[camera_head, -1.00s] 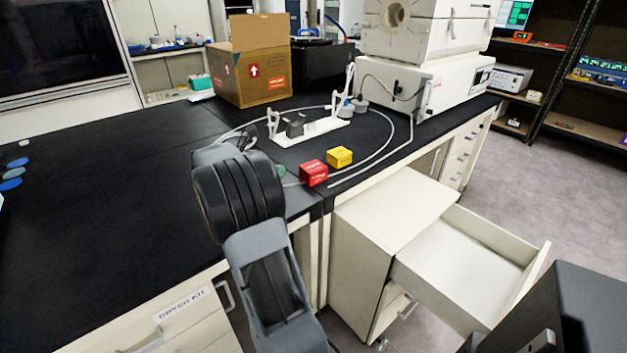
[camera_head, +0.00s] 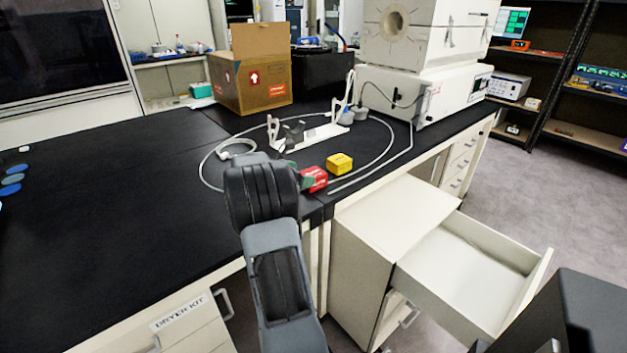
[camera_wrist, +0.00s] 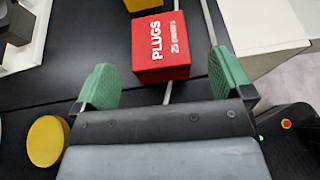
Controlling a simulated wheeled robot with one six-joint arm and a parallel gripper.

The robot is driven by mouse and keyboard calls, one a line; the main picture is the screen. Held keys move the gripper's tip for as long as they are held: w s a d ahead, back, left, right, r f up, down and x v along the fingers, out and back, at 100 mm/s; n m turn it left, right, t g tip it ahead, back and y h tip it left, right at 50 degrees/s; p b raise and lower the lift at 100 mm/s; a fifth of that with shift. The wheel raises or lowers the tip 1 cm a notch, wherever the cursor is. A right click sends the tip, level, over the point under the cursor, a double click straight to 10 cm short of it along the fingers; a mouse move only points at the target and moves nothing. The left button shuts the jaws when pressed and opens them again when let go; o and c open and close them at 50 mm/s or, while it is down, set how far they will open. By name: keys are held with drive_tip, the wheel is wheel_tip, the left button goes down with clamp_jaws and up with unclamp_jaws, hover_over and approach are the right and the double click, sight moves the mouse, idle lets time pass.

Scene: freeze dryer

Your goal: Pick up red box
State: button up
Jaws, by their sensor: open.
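The red box (camera_head: 316,178), marked "PLUGS", sits on the black bench top near its front edge. In the head view my arm hides its left part. In the wrist view the red box (camera_wrist: 161,46) lies ahead of my gripper (camera_wrist: 163,80), roughly between the lines of its two green finger pads. The pads are wide apart, with the box's near face just beyond or level with their tips; I see no contact. My gripper is open and empty. In the head view it is mostly hidden behind my arm, with a green pad (camera_head: 306,180) showing at the box's left.
A yellow box (camera_head: 339,163) stands just behind the red one. A thin tube (camera_head: 375,164) loops around both, near a white stand (camera_head: 318,135). An open drawer (camera_head: 470,257) juts out at the right below the bench. The bench's left side is mostly clear.

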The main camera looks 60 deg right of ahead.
drive_tip(key=x, duration=0.3)
drive_tip(key=shift+a, duration=0.1)
drive_tip(key=c, duration=1)
